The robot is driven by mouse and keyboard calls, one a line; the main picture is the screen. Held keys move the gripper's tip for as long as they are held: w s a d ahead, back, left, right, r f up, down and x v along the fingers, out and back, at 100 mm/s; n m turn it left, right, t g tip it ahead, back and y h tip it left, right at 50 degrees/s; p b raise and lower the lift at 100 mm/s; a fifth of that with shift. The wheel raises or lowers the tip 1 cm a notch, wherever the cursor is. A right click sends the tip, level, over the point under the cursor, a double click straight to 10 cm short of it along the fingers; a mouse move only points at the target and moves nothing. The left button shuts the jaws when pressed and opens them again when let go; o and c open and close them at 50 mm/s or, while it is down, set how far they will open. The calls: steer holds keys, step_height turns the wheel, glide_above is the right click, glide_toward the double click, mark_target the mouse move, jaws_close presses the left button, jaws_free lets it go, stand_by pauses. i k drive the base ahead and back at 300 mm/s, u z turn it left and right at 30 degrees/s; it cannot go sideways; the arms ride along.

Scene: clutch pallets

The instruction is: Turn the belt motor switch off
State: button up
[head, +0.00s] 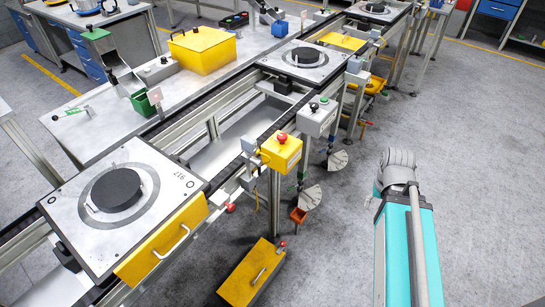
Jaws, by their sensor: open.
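Two control boxes are mounted on the near side of the conveyor belt. A grey box (318,121) carries small knobs on its top, one of them black. To its lower left, a yellow box (284,155) has a red button (282,137) on top. I cannot tell which of them is the belt motor switch, nor its position. The conveyor (228,157) runs from lower left to upper right. My gripper is not in view. A teal and grey part of my own body stands at the lower right, apart from the boxes.
A white pallet with a black disc (116,190) sits on the belt at left; another (305,55) is farther up. A yellow box (252,272) stands on the floor below. A workbench with a yellow case (203,48) lies behind. The floor at right is clear.

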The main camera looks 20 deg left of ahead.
mark_target(282, 137)
steer(key=u, duration=0.75)
steer(key=k, duration=0.85)
steer(key=u, duration=0.15)
steer(key=i, duration=0.9)
steer(key=z, duration=0.1)
